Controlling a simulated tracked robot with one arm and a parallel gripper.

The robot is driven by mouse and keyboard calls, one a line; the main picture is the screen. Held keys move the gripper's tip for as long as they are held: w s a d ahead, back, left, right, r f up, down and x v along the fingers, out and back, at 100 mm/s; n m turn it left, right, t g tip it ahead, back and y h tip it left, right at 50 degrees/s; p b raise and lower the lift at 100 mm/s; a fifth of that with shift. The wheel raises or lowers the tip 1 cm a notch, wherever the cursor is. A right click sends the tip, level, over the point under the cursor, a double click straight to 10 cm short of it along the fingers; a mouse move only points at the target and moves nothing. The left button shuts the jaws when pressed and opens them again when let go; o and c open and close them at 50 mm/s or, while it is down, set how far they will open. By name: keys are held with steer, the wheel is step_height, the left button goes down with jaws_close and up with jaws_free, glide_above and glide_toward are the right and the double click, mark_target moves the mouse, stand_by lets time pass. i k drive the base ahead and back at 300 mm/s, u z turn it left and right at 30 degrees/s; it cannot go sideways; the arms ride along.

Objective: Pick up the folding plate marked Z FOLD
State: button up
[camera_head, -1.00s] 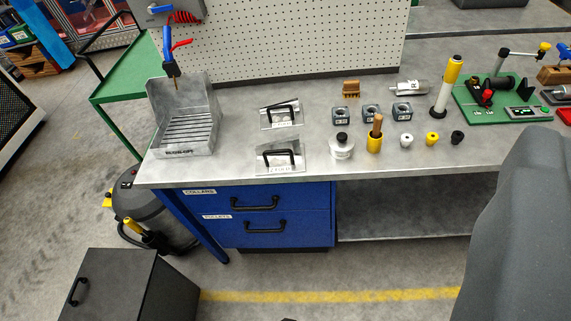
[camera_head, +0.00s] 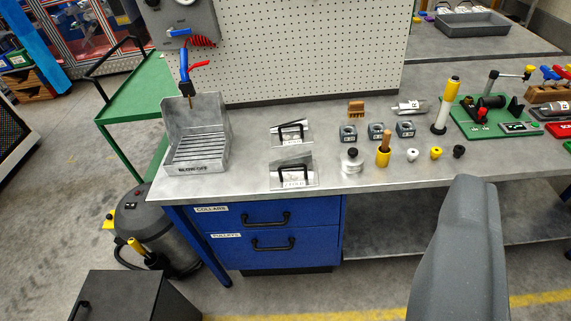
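Two metal folding plates with black bar handles lie on the grey workbench (camera_head: 375,186), left of its middle. The front plate (camera_head: 309,179) is near the bench's front edge, and its small label seems to end in FOLD. The back plate (camera_head: 302,141) lies just behind it, with a label too small to read. Neither plate is covered. The fingertips of my gripper are not in view, and nothing is at either plate. A large grey rounded shape, probably part of my arm, rises at the lower right.
Left of the plates stands a metal blow-off tray (camera_head: 218,161). To their right are a dark-knobbed weight (camera_head: 351,161), a yellow holder (camera_head: 383,156) and several grey blocks (camera_head: 376,132). Below are blue drawers (camera_head: 310,240). A dark cabinet (camera_head: 135,298) stands at the lower left.

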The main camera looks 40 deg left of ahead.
mark_target(300, 170)
steer(key=i, duration=0.85)
steer(key=z, duration=0.1)
